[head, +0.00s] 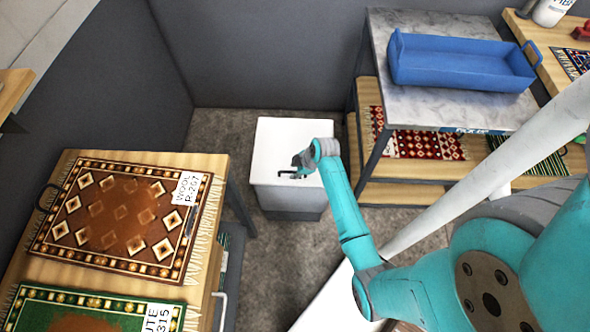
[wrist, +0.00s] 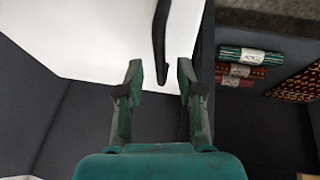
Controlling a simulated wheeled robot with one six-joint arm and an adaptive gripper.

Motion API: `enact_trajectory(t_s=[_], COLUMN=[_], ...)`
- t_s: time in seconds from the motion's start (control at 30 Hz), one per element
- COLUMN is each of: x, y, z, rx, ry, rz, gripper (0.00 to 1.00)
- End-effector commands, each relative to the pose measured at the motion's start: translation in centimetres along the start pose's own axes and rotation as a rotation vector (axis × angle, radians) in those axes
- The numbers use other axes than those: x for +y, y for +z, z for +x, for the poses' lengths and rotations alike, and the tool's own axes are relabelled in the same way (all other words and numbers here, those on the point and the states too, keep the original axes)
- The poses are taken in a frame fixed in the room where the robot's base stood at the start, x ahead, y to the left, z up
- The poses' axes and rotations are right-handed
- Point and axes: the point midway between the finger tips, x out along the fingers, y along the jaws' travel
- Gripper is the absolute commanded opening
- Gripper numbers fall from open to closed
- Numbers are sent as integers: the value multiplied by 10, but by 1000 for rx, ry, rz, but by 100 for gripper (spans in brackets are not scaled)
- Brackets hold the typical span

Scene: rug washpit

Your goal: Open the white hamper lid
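The white hamper (head: 280,135) stands on the floor against the back wall, with its white lid down flat. In the wrist view the white lid (wrist: 110,40) fills the upper left. A dark bar handle (wrist: 161,38) lies on the lid near its edge. My gripper (head: 299,162) is over the front part of the lid in the head view and partly hides the handle. In the wrist view my gripper (wrist: 160,70) is open and empty. The handle's near end shows between the two fingertips; I cannot tell whether the fingers are level with it.
A wooden table with patterned rugs (head: 120,215) stands to the left. To the right is a grey-topped bench (head: 385,85) with a blue tray (head: 460,65) and rugs on the shelf below. Rolled rugs (wrist: 240,65) show right of the hamper in the wrist view. Bare floor (head: 270,255) lies in front.

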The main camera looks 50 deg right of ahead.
Motion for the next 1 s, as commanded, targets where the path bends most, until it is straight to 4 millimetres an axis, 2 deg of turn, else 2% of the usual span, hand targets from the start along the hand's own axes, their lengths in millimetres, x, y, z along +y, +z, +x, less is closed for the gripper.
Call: enact_trajectory(t_s=[0.37, 0.5, 0.53, 1.0], x=[0, 0, 0, 6], y=[0, 0, 0, -7], z=[6, 6, 6, 4], rx=[0, 0, 0, 0], ry=[0, 0, 0, -15], rz=[0, 0, 0, 6], gripper=[37, 5, 0, 0])
